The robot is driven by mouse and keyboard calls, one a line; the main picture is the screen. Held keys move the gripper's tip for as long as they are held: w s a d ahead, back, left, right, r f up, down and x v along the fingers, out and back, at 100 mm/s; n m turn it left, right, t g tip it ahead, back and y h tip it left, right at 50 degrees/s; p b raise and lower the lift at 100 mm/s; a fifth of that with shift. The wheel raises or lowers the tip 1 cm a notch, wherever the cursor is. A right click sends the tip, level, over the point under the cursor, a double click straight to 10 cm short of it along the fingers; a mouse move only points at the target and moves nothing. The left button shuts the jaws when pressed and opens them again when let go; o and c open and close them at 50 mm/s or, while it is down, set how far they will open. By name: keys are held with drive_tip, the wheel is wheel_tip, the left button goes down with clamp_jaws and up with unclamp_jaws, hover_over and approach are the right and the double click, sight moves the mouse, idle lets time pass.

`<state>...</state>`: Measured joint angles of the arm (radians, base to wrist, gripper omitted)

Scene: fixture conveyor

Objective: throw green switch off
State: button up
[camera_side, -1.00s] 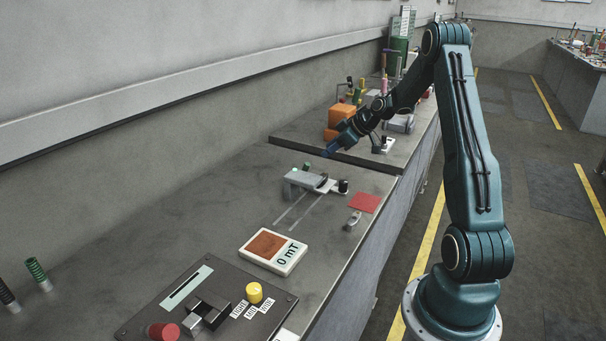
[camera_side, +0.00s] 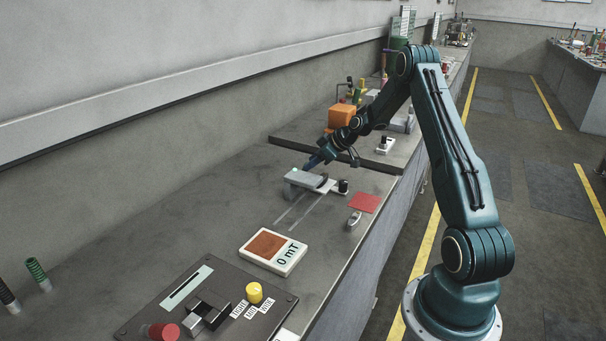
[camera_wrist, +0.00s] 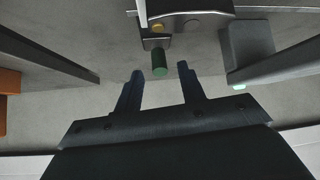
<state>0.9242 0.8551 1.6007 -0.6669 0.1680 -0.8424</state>
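The green switch handle (camera_wrist: 160,63) is a short dark green cylinder on a metal bracket in the wrist view. It shows just ahead of and between the two fingertips of my gripper (camera_wrist: 161,75), which is open with empty space around the handle. I cannot tell how far the tips are from it in depth. In the side view my gripper (camera_side: 312,163) is low behind the grey block (camera_side: 304,178) and appears to hide the handle. A green lit spot (camera_side: 295,169) shows on that block, and it also shows in the wrist view (camera_wrist: 239,87).
A black knob (camera_side: 343,186) stands on the plate right of the grey block. A red square (camera_side: 364,203), a meter reading 0 mT (camera_side: 273,251) and a control panel (camera_side: 222,300) lie nearer. An orange block (camera_side: 341,116) stands behind my gripper.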

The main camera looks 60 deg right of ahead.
drive_tip(key=shift+x, duration=2.75)
